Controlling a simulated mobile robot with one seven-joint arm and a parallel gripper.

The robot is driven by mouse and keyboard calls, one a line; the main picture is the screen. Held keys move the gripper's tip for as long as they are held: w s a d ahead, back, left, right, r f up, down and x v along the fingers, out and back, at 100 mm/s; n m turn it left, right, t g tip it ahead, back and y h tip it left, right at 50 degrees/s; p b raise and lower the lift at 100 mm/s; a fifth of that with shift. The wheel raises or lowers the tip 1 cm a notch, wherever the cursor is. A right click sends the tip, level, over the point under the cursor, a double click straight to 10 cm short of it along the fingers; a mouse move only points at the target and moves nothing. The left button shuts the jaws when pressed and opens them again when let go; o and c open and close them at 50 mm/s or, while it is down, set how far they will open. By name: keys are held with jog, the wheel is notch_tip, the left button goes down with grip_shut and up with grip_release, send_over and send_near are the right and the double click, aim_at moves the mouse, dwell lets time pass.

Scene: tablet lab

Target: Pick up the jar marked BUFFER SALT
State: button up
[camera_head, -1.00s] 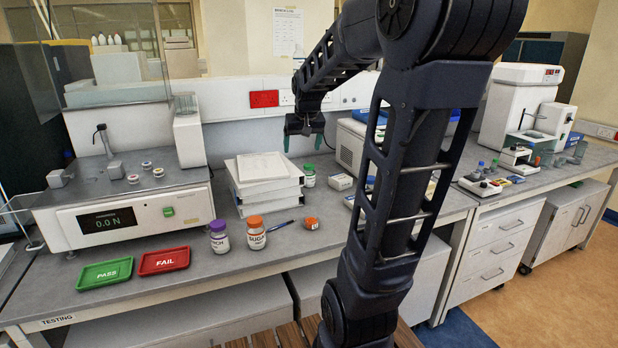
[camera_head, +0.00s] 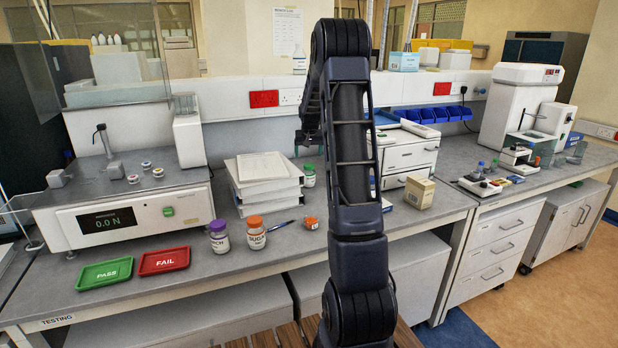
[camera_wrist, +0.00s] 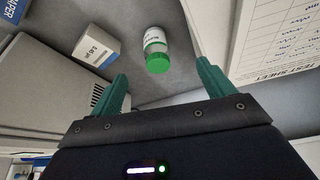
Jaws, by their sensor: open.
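A jar with a green lid and pale label stands on the bench right of the paper stack in the head view (camera_head: 309,176). It also shows in the wrist view (camera_wrist: 156,48), ahead of my fingers; its label is too small to read. My gripper (camera_wrist: 163,78) is open with teal fingers, and the jar appears between and beyond them, not held.
The stack of trays and paper (camera_head: 265,180) is close beside the green-lidded jar. A small carton (camera_wrist: 89,43) lies on its other side. An orange-lidded small pot (camera_head: 311,223) and a pen (camera_head: 281,226) lie in front. A tan box (camera_head: 419,192) stands right of my arm.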

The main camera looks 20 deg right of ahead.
send_over(311, 166)
jog(key=s+a, duration=0.1)
jog(key=s, duration=0.2)
notch_tip(311, 166, down, 5)
jog(key=x, duration=0.5)
jog(key=shift+w+f, duration=0.15)
jog(key=shift+w, duration=0.1)
jog(key=shift+w+x, duration=0.15)
jog(key=shift+x, duration=1.25)
jog(key=shift+w+x, duration=0.1)
jog(key=shift+x, duration=1.25)
jog(key=shift+a, duration=0.2)
jog(key=shift+c, duration=0.4)
jog(key=c, duration=1.1)
jog(key=shift+c, duration=0.2)
